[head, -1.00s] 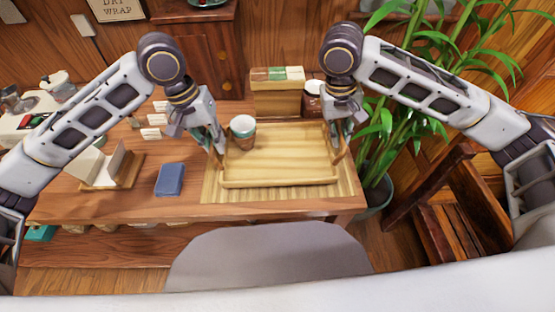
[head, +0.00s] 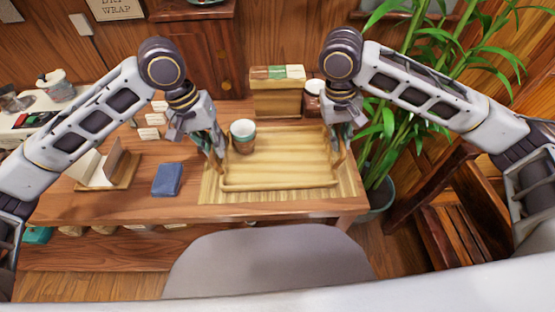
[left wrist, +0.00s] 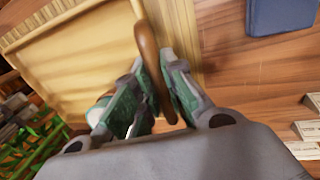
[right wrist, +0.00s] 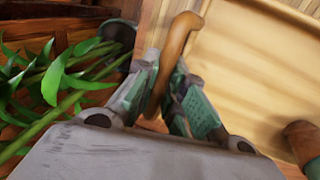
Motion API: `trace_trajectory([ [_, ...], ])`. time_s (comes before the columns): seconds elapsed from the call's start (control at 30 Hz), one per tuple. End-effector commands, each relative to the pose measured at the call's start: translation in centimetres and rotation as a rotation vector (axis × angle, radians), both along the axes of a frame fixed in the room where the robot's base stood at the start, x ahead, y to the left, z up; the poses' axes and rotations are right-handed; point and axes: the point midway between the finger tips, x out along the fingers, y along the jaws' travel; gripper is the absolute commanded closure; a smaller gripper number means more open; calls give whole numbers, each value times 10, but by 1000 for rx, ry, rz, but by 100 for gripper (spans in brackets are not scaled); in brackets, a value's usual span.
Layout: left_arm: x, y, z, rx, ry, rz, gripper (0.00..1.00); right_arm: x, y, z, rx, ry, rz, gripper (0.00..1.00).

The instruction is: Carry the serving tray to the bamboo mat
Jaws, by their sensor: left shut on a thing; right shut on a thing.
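The serving tray (head: 285,170) is pale wood with a handle at each end. It is over the bamboo mat (head: 284,196), whose slatted edges show around its front and sides. I cannot tell whether the tray touches the mat. A cup with a green band (head: 243,136) stands on the tray's left end. My left gripper (head: 214,148) is shut on the left handle, a brown curved bar (left wrist: 150,60) in the left wrist view. My right gripper (head: 341,148) is shut on the right handle, which shows in the right wrist view (right wrist: 175,50).
A box with a coloured top (head: 277,92) and a dark jar (head: 312,98) stand just behind the tray. A blue cloth-like block (head: 168,179) and a card holder (head: 105,168) lie to the left. A leafy plant (head: 390,130) crowds the right edge.

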Motion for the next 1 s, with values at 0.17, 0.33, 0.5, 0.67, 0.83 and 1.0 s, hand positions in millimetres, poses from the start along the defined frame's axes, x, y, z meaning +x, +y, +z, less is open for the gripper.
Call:
trace_trajectory([
  [0.17,1,3,-4,7,1,5,87,1,-3,-4,-7,1,-6,87],
  [0.33,1,2,-3,5,1,4,66,0,-2,-3,-5,0,-4,67],
  [0.5,0,1,-3,3,0,2,66,0,-1,-3,-3,1,-2,67],
  [0.67,0,1,-2,2,0,1,66,0,-1,-3,-2,0,-1,67],
  [0.83,1,1,3,1,-1,1,66,0,0,-3,-1,0,-1,67],
  [1.0,1,4,19,0,-3,2,66,0,0,-3,-1,0,0,67],
])
